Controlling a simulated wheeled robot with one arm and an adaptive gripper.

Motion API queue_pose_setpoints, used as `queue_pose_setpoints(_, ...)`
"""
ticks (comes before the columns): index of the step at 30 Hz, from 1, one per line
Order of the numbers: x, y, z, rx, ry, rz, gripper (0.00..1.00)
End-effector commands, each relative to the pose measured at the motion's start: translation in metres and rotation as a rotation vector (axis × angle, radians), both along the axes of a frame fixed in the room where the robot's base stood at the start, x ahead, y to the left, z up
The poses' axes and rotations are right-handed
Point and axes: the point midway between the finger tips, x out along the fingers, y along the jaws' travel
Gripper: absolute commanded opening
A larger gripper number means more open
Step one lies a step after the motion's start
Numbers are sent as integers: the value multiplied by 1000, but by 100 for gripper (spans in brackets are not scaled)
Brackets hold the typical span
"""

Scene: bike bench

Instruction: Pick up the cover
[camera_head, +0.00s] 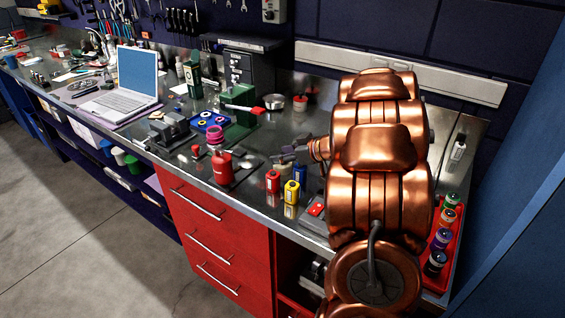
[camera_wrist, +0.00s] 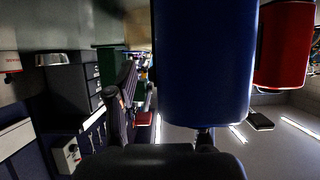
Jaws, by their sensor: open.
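I cannot tell for sure which thing is the cover; nothing in either view shows clearly as one. My gripper (camera_head: 281,155) is open over the bench in the head view, just above and behind small cylinders. These are a red one (camera_head: 273,182), a yellow one (camera_head: 291,193) and a blue one (camera_head: 299,173). In the wrist view a large blue cylinder (camera_wrist: 203,60) fills the upper middle, close to the lens, and hides part of one dark finger. A red cylinder (camera_wrist: 285,45) shows at its right. I see nothing held.
A red canister (camera_head: 222,168) and a vise (camera_head: 168,130) stand left of my gripper. A laptop (camera_head: 135,85) sits farther left. A red tray (camera_head: 434,270) with several bottles is at right. My arm hides much of the right bench.

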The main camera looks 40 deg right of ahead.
Motion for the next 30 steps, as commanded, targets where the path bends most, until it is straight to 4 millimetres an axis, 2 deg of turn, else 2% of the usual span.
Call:
queue_pose_setpoints(9,3,1,-2,-1,1,-1,52)
queue_pose_setpoints(24,3,1,-2,-1,2,-1,1)
queue_pose_setpoints(30,3,1,-2,-1,1,-1,0)
